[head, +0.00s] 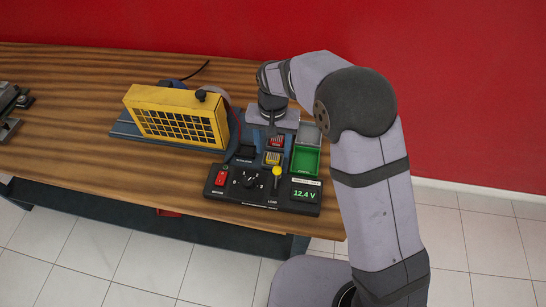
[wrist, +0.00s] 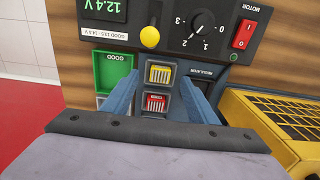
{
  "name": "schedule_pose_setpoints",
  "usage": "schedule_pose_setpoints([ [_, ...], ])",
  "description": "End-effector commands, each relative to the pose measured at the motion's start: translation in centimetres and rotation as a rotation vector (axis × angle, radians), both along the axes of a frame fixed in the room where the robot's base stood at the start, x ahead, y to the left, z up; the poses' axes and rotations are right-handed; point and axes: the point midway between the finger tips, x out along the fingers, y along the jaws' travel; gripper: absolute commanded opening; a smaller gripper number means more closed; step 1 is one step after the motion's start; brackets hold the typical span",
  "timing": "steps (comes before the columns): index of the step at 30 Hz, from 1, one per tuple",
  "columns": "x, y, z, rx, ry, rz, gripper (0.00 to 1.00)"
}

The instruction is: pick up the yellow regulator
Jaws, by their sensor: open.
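The yellow regulator (head: 272,158) is a small finned block in a dark holder behind the control panel. In the wrist view the yellow regulator (wrist: 159,73) is seen from above, between and just past the tips of my two blue fingers. A red regulator (head: 276,142) sits behind it, and in the wrist view the red regulator (wrist: 155,103) lies between my fingers, nearer the wrist. My gripper (wrist: 160,86) is open and empty above them. In the head view my gripper (head: 271,128) points down, partly hidden by its wrist; I cannot tell its exact height.
The control panel (head: 240,196), with dial, yellow-knobbed lever (head: 277,171) and 12.4 V display (head: 304,193), stands in front. A green bin (head: 305,160) and a grey bin (head: 308,133) are at the right. A yellow-caged machine (head: 178,116) stands left.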

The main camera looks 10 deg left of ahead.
Motion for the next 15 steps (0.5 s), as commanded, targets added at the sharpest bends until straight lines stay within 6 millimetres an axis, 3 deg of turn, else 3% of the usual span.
schedule_pose_setpoints([
  [15,-0.1,0.2,-4.7,0.000,0.001,0.000,0.53],
])
